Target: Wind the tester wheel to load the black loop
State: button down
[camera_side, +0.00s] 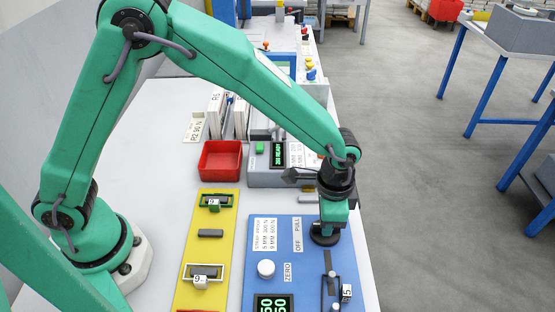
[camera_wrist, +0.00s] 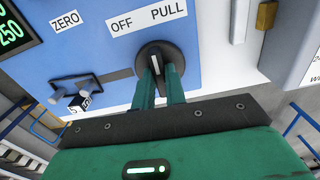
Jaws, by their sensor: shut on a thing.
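The tester (camera_side: 252,235) is a blue panel with OFF and PULL labels, a white ZERO button (camera_side: 266,268) and a green-digit display (camera_side: 273,304). Its wheel is a round black knob (camera_wrist: 172,52) with a white mark, below the OFF and PULL labels. My gripper (camera_side: 326,222) points down at the knob (camera_side: 324,239); in the wrist view its green fingers (camera_wrist: 158,80) are shut on the knob's raised bar. The black loop (camera_wrist: 74,88) appears to lie around two pegs beside a tag reading 5 (camera_side: 346,292). Its exact fit is unclear.
A yellow board (camera_side: 190,240) with tagged fixtures lies left of the tester. A red tray (camera_side: 220,160) and a grey unit with a green display (camera_side: 272,179) stand behind. The table's right edge is close to the tester, with open floor beyond.

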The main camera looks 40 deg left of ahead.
jog(key=shift+m, duration=0.3)
jog(key=c, duration=1.4)
grip_release()
jog(key=shift+c, duration=0.2)
jog(key=shift+r, duration=0.15)
jog(key=shift+r, duration=3.8)
